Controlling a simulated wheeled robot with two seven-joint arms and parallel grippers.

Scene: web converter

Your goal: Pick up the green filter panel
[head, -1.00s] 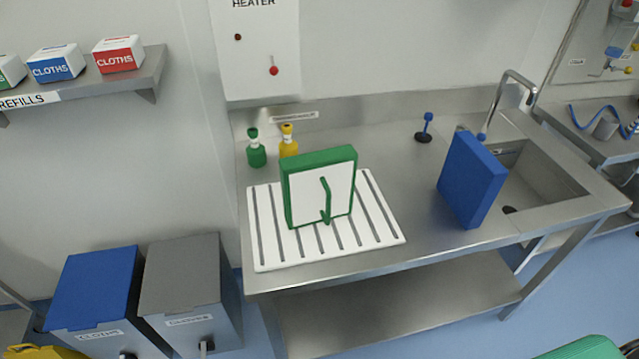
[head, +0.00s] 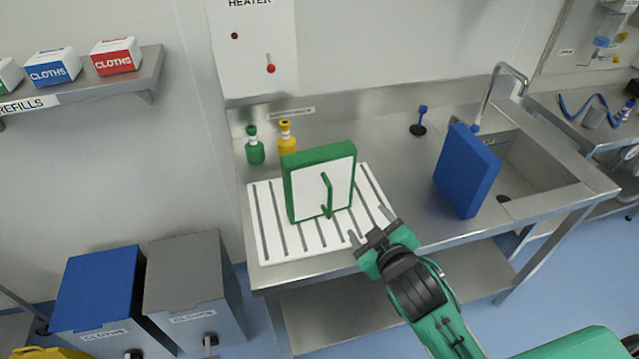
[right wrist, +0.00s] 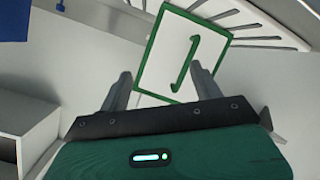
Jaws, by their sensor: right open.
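The green filter panel (head: 321,183) stands upright on a white slotted rack (head: 262,245) on the steel counter. It has a green frame, a white face and a green handle (head: 327,195) on the side toward me. My right gripper (head: 370,222) is open and empty, in front of the rack's right front corner and apart from the panel. In the right wrist view the panel (right wrist: 164,60) shows beyond the open fingers (right wrist: 162,88), its handle (right wrist: 186,64) between and past them. My left gripper is not in view.
A blue panel (head: 467,172) stands on the counter right of the rack, beside the sink (head: 535,175) and tap. Green (head: 254,148) and yellow (head: 287,140) bottles stand behind the green panel. Bare counter (head: 405,180) lies between rack and blue panel.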

